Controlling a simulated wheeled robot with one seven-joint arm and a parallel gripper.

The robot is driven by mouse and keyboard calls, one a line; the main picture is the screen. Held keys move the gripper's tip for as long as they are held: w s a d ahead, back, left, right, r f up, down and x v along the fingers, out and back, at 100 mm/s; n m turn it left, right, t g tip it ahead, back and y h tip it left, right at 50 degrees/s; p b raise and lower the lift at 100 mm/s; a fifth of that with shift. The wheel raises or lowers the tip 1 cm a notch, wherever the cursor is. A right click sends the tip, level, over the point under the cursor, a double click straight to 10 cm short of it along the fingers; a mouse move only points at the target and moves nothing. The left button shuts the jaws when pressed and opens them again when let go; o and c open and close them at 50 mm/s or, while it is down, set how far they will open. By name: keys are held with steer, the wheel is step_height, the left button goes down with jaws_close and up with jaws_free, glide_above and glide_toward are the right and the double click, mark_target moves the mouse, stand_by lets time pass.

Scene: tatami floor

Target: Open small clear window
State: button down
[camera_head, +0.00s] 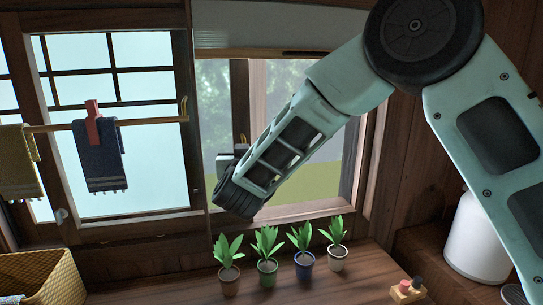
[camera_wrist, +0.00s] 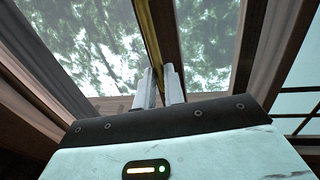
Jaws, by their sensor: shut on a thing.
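The small clear window (camera_head: 214,105) is in the middle of the head view, with trees showing through it and a wooden upright (camera_head: 240,95) across its opening. In the wrist view its glass (camera_wrist: 90,50) lies on both sides of a wooden upright (camera_wrist: 178,35). A thin brass handle (camera_wrist: 146,40) runs along that upright and down between my fingers. My gripper (camera_wrist: 159,88) is shut on the handle. In the head view my gripper (camera_head: 231,160) is at the upright's lower part, and my forearm hides part of the opening to its right.
Several potted plants (camera_head: 268,255) line the wooden counter (camera_head: 330,280) below the window. Left is a larger paned window (camera_head: 150,90) with a rail (camera_head: 155,121) holding a dark towel (camera_head: 98,155). A woven basket (camera_head: 45,275) and a white canister (camera_head: 478,240) stand at the sides.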

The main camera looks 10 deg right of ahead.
steer(key=shift+a, duration=1.35)
steer(key=c, duration=1.5)
jaws_free()
steer(key=shift+s, duration=0.1)
steer(key=s+a+b, duration=0.1)
steer(key=s, duration=0.4)
steer(key=s+a+b, duration=0.1)
steer(key=s, duration=0.5)
steer(key=s+b, duration=0.2)
steer(key=s, duration=0.4)
steer(key=shift+a, duration=0.4)
steer(key=shift+a, duration=0.1)
